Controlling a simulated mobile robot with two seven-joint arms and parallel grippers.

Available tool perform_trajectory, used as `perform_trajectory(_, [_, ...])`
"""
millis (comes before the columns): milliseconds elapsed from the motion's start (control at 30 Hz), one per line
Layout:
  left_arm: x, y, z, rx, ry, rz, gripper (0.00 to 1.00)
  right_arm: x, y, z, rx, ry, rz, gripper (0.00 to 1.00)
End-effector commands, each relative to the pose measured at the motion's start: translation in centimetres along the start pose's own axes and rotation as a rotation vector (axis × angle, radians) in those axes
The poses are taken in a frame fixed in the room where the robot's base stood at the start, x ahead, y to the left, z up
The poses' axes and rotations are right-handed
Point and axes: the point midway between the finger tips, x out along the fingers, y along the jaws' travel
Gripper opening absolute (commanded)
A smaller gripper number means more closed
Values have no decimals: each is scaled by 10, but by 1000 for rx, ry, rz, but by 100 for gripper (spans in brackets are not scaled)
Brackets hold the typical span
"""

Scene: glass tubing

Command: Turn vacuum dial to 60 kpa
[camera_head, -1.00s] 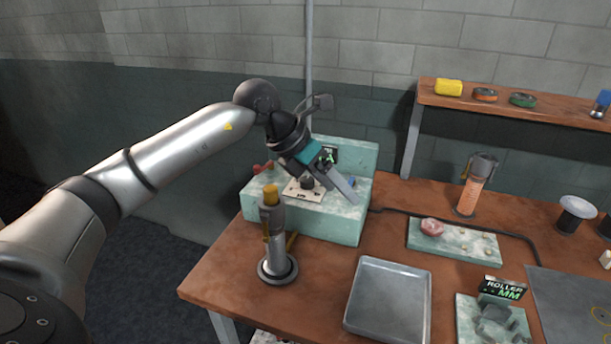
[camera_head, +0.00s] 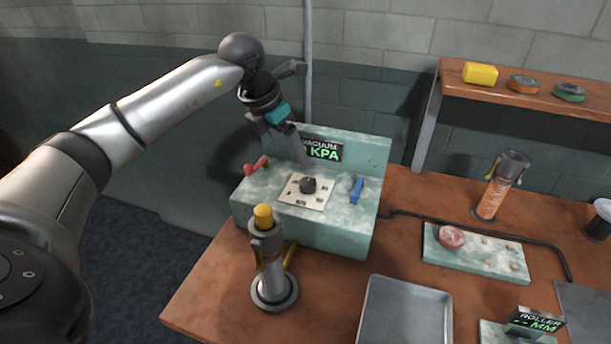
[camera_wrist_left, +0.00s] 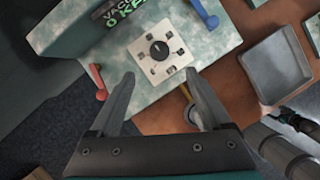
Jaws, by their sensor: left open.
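The vacuum dial (camera_head: 308,185) is a black knob on a white marked plate (camera_head: 293,198), on top of a mottled green unit (camera_head: 340,235). It also shows in the left wrist view (camera_wrist_left: 160,50), uncovered. Its pointer setting is too small to read surely. The display (camera_head: 323,150) shows green KPA text. A finger partly covers it in the head view; in the left wrist view the display (camera_wrist_left: 122,12) seems to read 0 KPA. My left gripper (camera_head: 302,160) is open and empty, above and behind the dial, apart from it. Its spread fingers (camera_wrist_left: 159,74) point toward the dial plate.
A red lever (camera_head: 257,166) and a blue lever (camera_head: 356,189) flank the dial. A yellow-topped burner (camera_head: 268,265) stands in front of the unit. A metal tray (camera_head: 405,312) lies to the right. A shelf (camera_head: 545,100) stands at the back right.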

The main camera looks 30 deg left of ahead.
Motion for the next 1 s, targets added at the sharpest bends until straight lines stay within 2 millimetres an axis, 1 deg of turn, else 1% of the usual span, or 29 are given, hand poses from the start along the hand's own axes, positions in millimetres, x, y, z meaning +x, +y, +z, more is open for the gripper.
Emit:
perform_trajectory(33, [13,-1,-1,-1,3,-4,81,1,0,0,0,0,0,87])
perform_trajectory(100, [29,-1,-1,-2,5,-4,81,1,0,0,0,1,0,87])
perform_trajectory(300, [72,-1,-1,-2,4,-3,81,2,0,0,0,1,0,87])
perform_trajectory(400, [90,-1,0,-1,2,-3,81,4,0,0,0,1,0,87])
perform_trajectory(500, [103,-1,0,-2,1,-2,81,4,0,0,0,1,0,87])
perform_trajectory(600, [112,0,0,-1,1,-1,81,5,0,0,0,1,0,87])
perform_trajectory(700, [117,0,0,0,0,-1,81,5,0,0,0,1,0,87])
perform_trajectory(967, [118,0,0,0,0,-1,81,5,0,0,0,1,0,87])
perform_trajectory(1000, [118,0,0,0,0,0,80,5,0,0,0,1,0,87])
